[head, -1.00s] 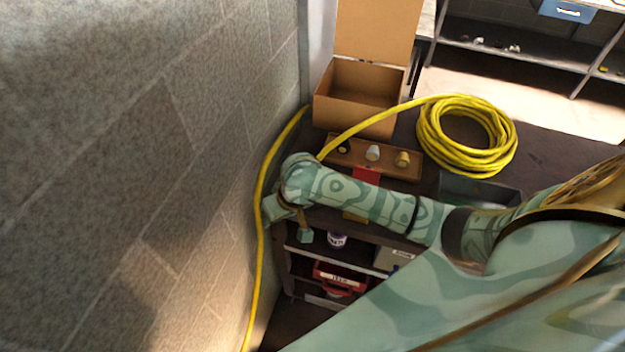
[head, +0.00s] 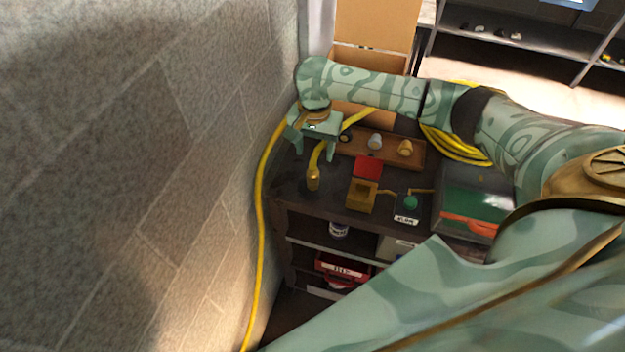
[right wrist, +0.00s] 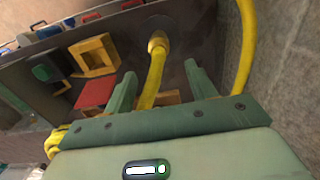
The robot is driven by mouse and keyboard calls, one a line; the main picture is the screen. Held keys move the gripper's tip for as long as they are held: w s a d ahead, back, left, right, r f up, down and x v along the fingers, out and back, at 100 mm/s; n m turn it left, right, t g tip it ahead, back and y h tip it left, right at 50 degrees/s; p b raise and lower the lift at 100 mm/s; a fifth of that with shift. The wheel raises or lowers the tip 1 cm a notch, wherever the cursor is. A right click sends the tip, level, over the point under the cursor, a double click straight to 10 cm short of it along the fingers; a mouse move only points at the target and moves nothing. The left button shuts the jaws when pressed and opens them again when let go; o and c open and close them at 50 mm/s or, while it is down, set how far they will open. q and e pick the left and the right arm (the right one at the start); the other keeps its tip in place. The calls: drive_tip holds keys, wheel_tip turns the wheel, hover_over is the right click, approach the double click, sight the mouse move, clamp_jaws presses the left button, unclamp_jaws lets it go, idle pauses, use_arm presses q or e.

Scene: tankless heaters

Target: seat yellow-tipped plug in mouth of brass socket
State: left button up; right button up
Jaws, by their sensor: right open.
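The plug (head: 313,180) is the brass-yellow end of a yellow hose, lying on the dark bench top near its left front. It also shows in the right wrist view (right wrist: 158,42). The brass socket (head: 360,196) is a squarish block with an opening, right of the plug; it also shows in the right wrist view (right wrist: 95,56). Plug and socket are apart. My right gripper (head: 311,148) is open over the bench, behind the plug. In the right wrist view its fingers (right wrist: 160,70) are on either side of the hose, with a gap to each. My left gripper is not in view.
A red plate (head: 367,168) is just behind the socket. A wooden tray (head: 390,157) of fittings, a cardboard box (head: 375,27) and coiled hose (head: 455,150) are farther back. A green knob (head: 411,202) is right. A block wall (head: 200,150) borders the left.

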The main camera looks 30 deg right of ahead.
sight(313, 171)
wheel_tip(313, 171, down, 3)
drive_tip(key=shift+r+b, duration=0.1)
drive_tip(key=shift+b, duration=0.2)
drive_tip(key=f, duration=0.1)
drive_tip(key=f+b, duration=0.1)
drive_tip(key=f, duration=0.1)
drive_tip(key=a+f+b, duration=0.1)
drive_tip(key=f, duration=0.1)
drive_tip(key=shift+s, duration=0.35)
drive_tip(key=shift+d, duration=0.1)
drive_tip(key=shift+r, duration=0.1)
drive_tip(key=c, duration=1.2)
